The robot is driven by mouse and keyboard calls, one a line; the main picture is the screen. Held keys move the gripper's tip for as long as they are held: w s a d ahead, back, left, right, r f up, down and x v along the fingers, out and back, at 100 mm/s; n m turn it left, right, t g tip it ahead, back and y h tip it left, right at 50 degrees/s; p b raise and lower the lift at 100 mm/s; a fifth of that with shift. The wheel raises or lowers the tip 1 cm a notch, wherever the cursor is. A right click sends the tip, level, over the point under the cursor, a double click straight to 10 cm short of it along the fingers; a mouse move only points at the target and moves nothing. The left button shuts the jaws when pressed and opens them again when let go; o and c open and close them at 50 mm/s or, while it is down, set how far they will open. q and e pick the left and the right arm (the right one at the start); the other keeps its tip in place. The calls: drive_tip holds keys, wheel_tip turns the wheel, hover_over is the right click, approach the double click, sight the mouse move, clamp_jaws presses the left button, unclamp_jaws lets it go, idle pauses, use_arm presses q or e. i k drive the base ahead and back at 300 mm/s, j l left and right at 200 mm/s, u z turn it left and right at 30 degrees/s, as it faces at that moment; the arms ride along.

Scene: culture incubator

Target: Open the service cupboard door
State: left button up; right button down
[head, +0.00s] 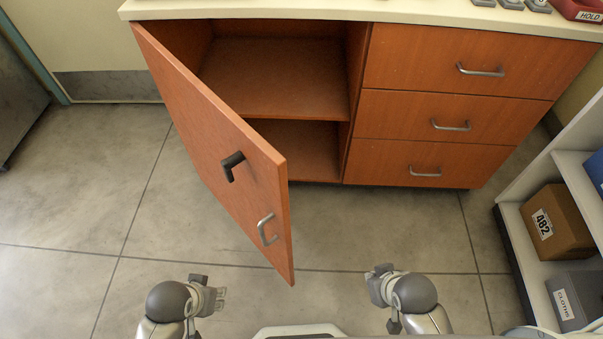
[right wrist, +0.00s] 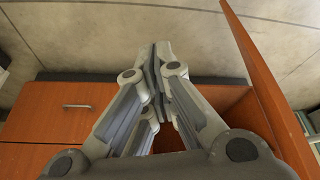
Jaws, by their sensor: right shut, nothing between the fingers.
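The orange-brown cupboard door (head: 205,130) stands wide open, hinged at the left of the cabinet and swung out towards me. It carries a black lever (head: 231,165) and a silver pull handle (head: 265,231). The door also shows at the right of the right wrist view (right wrist: 258,70). The cupboard interior (head: 275,75) is exposed, with one shelf; the part I see is empty. My left gripper (head: 217,296) is low in the head view, left of the door's free edge and apart from it. My right gripper (head: 372,283) is right of the door, shut and empty (right wrist: 160,55).
Three closed drawers with silver handles (head: 435,90) sit right of the cupboard under a pale worktop (head: 300,12). A white shelf unit (head: 515,205) at the right holds a brown box (head: 565,228) and a grey bin (head: 575,295). The floor around the door is clear.

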sight(210, 131)
drive_tip(key=z, duration=0.45)
drive_tip(key=l+z, duration=0.15)
drive_tip(key=z, duration=0.3)
drive_tip(key=l+z, duration=0.1)
drive_tip(key=z, duration=0.35)
drive_tip(key=l+z, duration=0.1)
drive_tip(key=z, duration=0.8)
drive_tip(key=l+z, duration=0.15)
drive_tip(key=z, duration=0.7)
drive_tip(key=i+l+z, duration=0.1)
drive_tip(key=z, duration=0.35)
drive_tip(key=u, duration=0.55)
drive_tip(key=l+u, duration=0.1)
drive_tip(key=u, duration=0.45)
drive_tip(key=i+l+u, duration=0.1)
drive_tip(key=u, duration=1.05)
drive_tip(key=l+u, duration=0.1)
drive_tip(key=u, duration=1)
drive_tip(key=k+l+u, duration=0.1)
drive_tip(key=u, duration=1.05)
